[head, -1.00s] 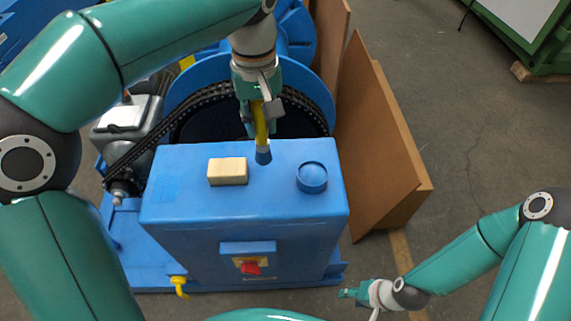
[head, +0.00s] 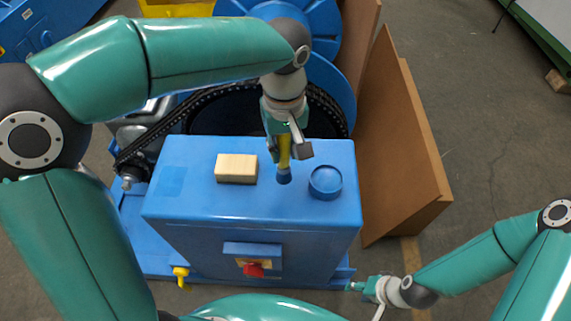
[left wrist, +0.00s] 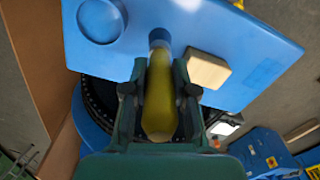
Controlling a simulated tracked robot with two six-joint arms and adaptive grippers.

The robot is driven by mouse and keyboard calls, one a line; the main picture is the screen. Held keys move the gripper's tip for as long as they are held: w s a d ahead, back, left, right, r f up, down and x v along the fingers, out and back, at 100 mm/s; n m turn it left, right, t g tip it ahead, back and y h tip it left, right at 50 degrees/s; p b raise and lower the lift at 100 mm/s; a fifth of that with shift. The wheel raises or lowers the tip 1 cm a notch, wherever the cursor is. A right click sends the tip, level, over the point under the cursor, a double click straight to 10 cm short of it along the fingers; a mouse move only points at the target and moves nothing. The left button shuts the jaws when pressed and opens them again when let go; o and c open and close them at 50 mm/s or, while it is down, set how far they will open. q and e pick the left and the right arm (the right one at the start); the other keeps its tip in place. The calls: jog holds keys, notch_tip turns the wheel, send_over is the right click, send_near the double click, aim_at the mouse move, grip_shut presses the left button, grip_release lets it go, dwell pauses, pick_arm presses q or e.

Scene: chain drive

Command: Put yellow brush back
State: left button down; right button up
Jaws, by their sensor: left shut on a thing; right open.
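The yellow brush (head: 284,156) is held upright in my left gripper (head: 287,150), with its blue-grey end pointing down over the top of the blue cabinet (head: 200,201). In the left wrist view the brush (left wrist: 159,98) lies between the two fingers (left wrist: 160,88). I cannot tell whether its lower end touches the cabinet top. A round blue holder (head: 325,183) with a raised rim stands on the cabinet top just right of the brush; it also shows in the left wrist view (left wrist: 101,20). My right gripper (head: 360,287) is open and empty, low at the right, beside the cabinet.
A pale wooden block (head: 236,168) lies on the cabinet top left of the brush. A black chain (head: 165,130) and wheel stand behind the cabinet. Brown boards (head: 405,150) lean at its right. A red switch (head: 253,269) and a yellow tap (head: 181,273) are on the front.

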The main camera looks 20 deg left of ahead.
aim_at(285, 166)
pick_arm(q)
jog(key=shift+f, duration=2.8)
jog(key=c, duration=0.9)
grip_release()
jog(key=shift+f, duration=0.1)
notch_tip(285, 166, up, 12)
jog(key=shift+r, duration=0.15)
